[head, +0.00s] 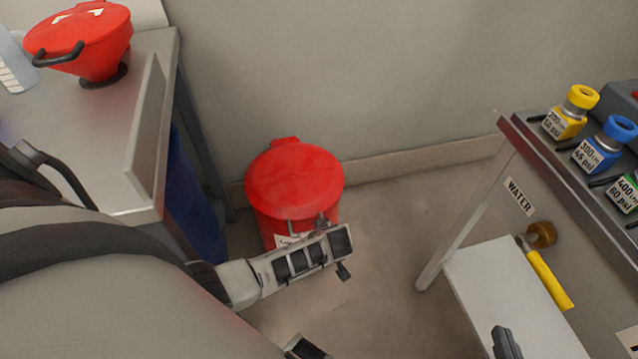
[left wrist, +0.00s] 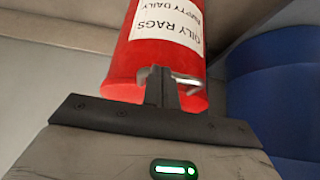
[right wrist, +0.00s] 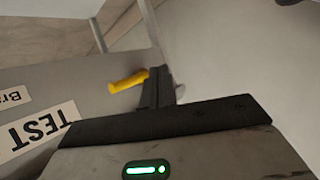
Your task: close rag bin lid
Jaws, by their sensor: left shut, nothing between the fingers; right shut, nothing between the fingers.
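The red rag bin (head: 268,228) stands on the floor against the wall, its round lid (head: 294,180) lying flat over the top. No gap shows under the lid from the head view. In the left wrist view the bin (left wrist: 160,55) appears inverted, with its "OILY RAGS" label and a metal handle (left wrist: 186,82). My left gripper (left wrist: 158,85) is shut and empty, its fingertips at the handle by the lid's front edge; I cannot tell if they touch. My right gripper (right wrist: 157,85) is shut and empty; its dark tip shows low in the head view (head: 505,342).
A bench (head: 150,120) with a red funnel (head: 85,45) stands left, a blue drum (head: 195,190) under it. A right-hand bench holds yellow (head: 572,110) and blue (head: 605,145) fittings. A yellow handle (head: 550,280) projects below.

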